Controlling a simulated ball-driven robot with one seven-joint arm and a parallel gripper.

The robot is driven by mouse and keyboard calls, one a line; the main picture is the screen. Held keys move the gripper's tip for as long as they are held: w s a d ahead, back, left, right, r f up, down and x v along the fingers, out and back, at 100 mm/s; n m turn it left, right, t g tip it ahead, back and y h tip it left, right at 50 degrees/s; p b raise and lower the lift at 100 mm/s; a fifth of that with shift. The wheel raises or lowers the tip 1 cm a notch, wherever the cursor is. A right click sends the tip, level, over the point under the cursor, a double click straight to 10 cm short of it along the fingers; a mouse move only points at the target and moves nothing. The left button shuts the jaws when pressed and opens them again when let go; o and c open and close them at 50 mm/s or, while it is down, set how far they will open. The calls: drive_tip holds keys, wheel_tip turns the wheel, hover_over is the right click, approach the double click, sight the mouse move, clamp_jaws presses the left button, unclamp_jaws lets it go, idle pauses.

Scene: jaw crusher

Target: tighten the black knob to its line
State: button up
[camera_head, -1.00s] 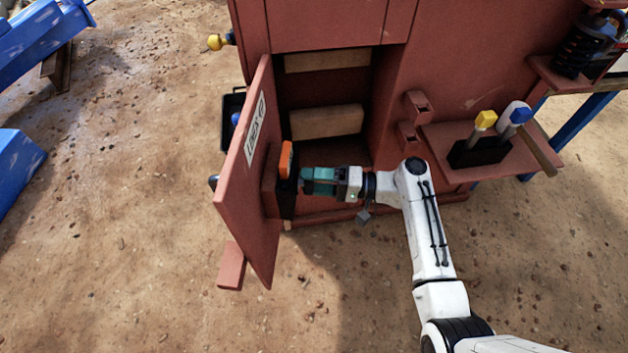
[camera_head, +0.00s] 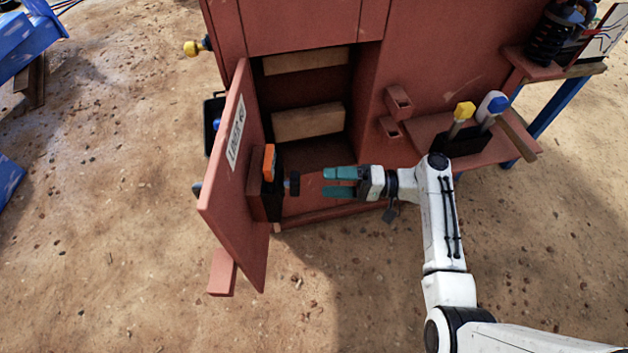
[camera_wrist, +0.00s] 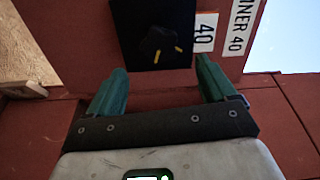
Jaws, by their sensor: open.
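The black knob (camera_head: 293,183) sticks out from a black plate (camera_head: 273,200) on the inner side of the open red door (camera_head: 235,190). In the wrist view the knob (camera_wrist: 155,40) faces me, dark against the black plate (camera_wrist: 128,18). Two short yellow marks show there, one by the knob's lower edge and one to its right; they are apart and not in line. My gripper (camera_head: 326,182) has teal fingers. It is open and empty, a short gap to the right of the knob. In the wrist view its fingertips (camera_wrist: 160,70) lie below the knob, one toward each side.
An orange block (camera_head: 269,162) sits at the top of the plate. The open cabinet behind holds pale wooden blocks (camera_head: 308,122). A red shelf (camera_head: 425,126) with yellow- and blue-topped tools stands at right. The dirt floor in front is clear.

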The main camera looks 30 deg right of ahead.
sight(292, 184)
drive_tip(key=shift+v, duration=1.3)
drive_tip(key=w+a+n+b, duration=0.5)
drive_tip(key=a+n+b, duration=0.3)
drive_tip(key=n+b, duration=0.8)
drive_tip(key=shift+w+a+r+b, duration=0.15)
drive_tip(key=shift+a+r+b, duration=0.2)
drive_tip(key=shift+b, duration=0.2)
